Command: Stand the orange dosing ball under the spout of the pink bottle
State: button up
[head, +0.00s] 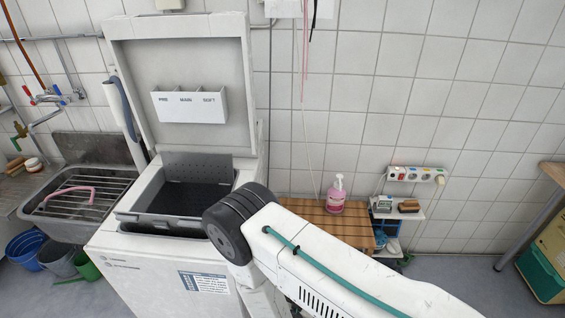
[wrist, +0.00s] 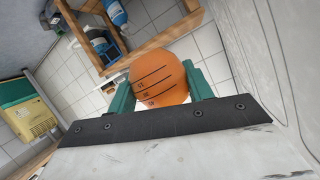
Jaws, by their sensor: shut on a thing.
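The orange dosing ball (wrist: 158,80), with dark scale lines on its side, is held between the green fingers of my gripper (wrist: 160,88) in the wrist view. The fingers touch it on both sides. In the head view my arm hides the gripper and the ball. The pink bottle (head: 336,197), with a white pump top (head: 339,181), stands upright on a slatted wooden bench (head: 312,213) against the tiled wall. The bottle does not show in the wrist view, so I cannot tell how far the ball is from its spout.
An open top-loading washer (head: 150,262) stands left of the bench. A small shelf (head: 407,213) with a brush is right of the bottle, below a power strip (head: 416,175). A sink (head: 85,205) and buckets are at far left. Open floor (head: 455,262) lies at the right.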

jog(key=shift+a+r+n+y, duration=0.2)
jog(key=shift+a+n+y, duration=0.1)
jog(key=shift+y, duration=0.2)
jog(key=shift+a+r+n, duration=0.15)
jog(key=shift+r+n, duration=0.1)
jog(key=shift+n, duration=0.05)
jog(key=w+d+r, duration=0.5)
jog(key=d+r, duration=0.6)
jog(key=r, duration=0.1)
jog(key=w+d+r+y, duration=0.1)
jog(key=w+d+r, duration=0.5)
jog(key=d+r, duration=0.5)
notch_tip(320, 180, up, 2)
jog(key=shift+d+r+n, duration=0.15)
jog(key=shift+d+n, duration=0.2)
jog(key=shift+n, duration=0.05)
